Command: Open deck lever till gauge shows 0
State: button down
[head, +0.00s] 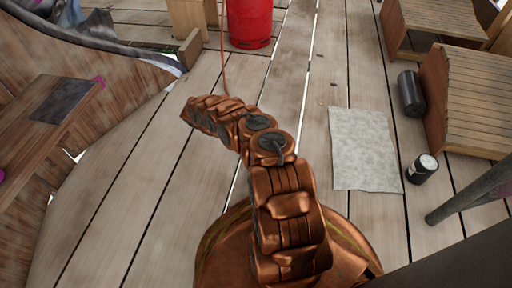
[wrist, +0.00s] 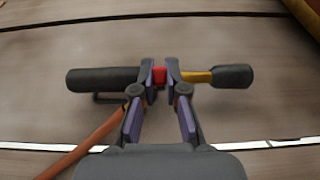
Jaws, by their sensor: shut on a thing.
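In the wrist view, my gripper (wrist: 166,76) is shut around the middle of a bar-like piece, at its red section (wrist: 160,75). The piece has a thick dark cylinder (wrist: 100,79) on the left, and a yellow stem (wrist: 197,77) with a dark knob (wrist: 232,76) on the right. It lies across the picture over the planks. I cannot tell whether this is the deck lever. My arm hides the gripper and this piece in the head view. I make out no gauge reading in either view.
An orange hose (wrist: 95,133) passes below the dark cylinder. In the head view, a red canister (head: 249,22) stands at the top.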

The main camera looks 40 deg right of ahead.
jog(key=c, duration=1.2)
grip_release()
jog(key=v, duration=0.7)
jog(key=shift+w, duration=0.2)
jog(key=shift+r, duration=0.25)
